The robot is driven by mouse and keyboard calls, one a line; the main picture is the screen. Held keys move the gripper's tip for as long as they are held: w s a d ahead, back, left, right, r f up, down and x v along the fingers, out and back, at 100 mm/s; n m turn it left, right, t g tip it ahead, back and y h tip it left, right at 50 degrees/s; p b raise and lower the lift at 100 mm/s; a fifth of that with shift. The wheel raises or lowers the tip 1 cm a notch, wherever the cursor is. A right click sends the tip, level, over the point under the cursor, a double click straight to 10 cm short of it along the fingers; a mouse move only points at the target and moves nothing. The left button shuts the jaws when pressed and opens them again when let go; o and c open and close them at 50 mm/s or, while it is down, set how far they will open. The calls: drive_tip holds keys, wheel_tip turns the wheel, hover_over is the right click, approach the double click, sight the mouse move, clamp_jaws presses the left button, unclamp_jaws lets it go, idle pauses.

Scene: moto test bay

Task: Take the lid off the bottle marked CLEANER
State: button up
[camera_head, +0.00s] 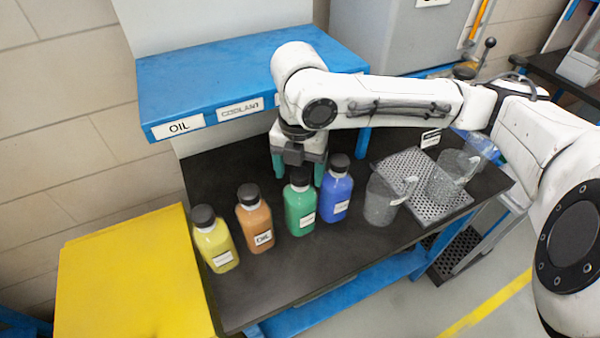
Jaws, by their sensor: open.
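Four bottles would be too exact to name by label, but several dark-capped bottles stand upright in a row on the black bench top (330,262). They are a yellow bottle (214,243), an orange bottle (255,222) whose label seems to read OIL, a green bottle (299,207) and a blue bottle (336,193). The other labels are too small to read, so I cannot tell which is marked CLEANER. My gripper (298,179) points down, its teal fingers open on either side of the green bottle's dark lid (300,177) in the picture. I cannot tell whether they touch it.
A blue shelf (210,80) with OIL and COOLANT signs overhangs the back; my arm hides part of its edge. A yellow cabinet (130,275) is at left. The bench front is clear.

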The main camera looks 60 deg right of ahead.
drive_tip(key=shift+f, duration=0.25)
drive_tip(key=shift+c, duration=0.5)
drive_tip(key=c, duration=1)
drive_tip(key=shift+r, duration=0.2)
